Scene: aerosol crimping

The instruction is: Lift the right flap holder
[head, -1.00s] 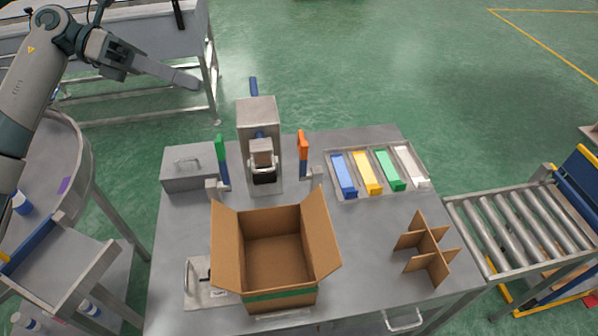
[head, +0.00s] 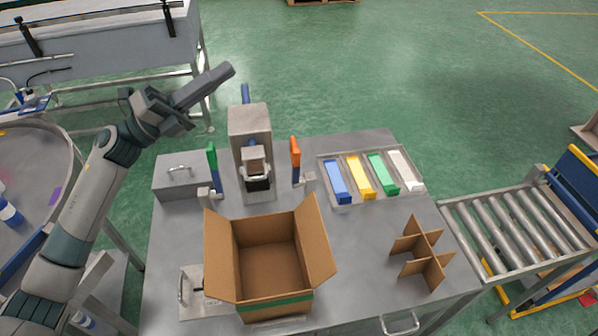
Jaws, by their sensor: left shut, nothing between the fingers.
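An open cardboard box (head: 270,268) stands on the metal table with its left and right flaps spread outward. An orange-topped upright (head: 295,153) with a blue lower part stands behind the box, right of the press. It looks like the right flap holder, though I cannot be sure. A matching green-topped upright (head: 212,158) stands left of the press. Both are upright, with small metal blocks at their feet. My left gripper (head: 226,72) is shut and empty, raised beyond the table's back left, apart from both uprights. My right gripper is out of view.
A metal press (head: 249,122) with a blue lever stands between the uprights. A grey lidded box (head: 172,182) is left, a tray (head: 342,206) of coloured blocks right. Cardboard dividers (head: 437,262) stand front right. A roller conveyor (head: 505,235) adjoins the table's right side.

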